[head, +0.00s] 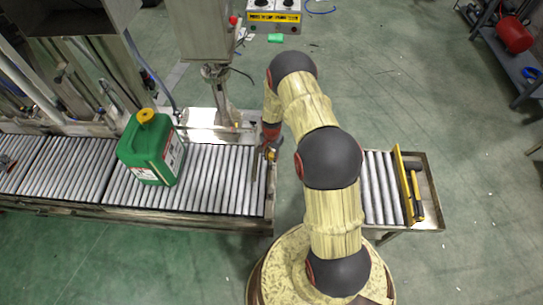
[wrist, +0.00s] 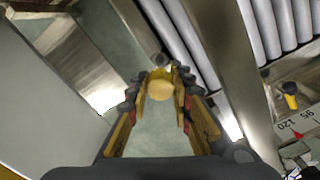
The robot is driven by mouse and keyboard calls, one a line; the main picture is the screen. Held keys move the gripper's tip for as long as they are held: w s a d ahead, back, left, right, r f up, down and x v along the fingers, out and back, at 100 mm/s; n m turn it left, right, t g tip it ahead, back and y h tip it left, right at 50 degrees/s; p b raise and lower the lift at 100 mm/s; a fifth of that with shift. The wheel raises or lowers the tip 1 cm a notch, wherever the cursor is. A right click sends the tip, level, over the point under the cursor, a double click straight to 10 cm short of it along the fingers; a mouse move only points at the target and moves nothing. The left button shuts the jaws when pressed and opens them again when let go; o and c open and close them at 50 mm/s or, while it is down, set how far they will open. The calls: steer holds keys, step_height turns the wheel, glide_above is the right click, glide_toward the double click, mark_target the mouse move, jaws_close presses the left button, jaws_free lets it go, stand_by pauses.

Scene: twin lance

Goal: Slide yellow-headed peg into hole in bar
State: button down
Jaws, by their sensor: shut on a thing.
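My gripper (head: 270,151) is over the right end of the long roller conveyor in the head view. In the wrist view its yellow fingers (wrist: 160,92) are shut on the round yellow head of a peg (wrist: 161,89). The peg's shaft is mostly hidden behind the head; a small dark round end shows just beyond the fingertips. I cannot make out the hole in the bar in either view, nor tell whether the peg touches the bar.
A green jug (head: 150,150) with a yellow cap stands on the roller conveyor (head: 220,180) at left. A hammer (head: 416,190) lies in the tray at the right end, beside a yellow rail (head: 402,186). A black-and-yellow piece (wrist: 290,96) and a dial (wrist: 298,125) show at right.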

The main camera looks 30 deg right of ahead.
steer(key=shift+f+b, duration=0.35)
steer(key=shift+f, duration=0.25)
steer(key=c, duration=1.5)
jaws_free()
step_height(320, 180, up, 12)
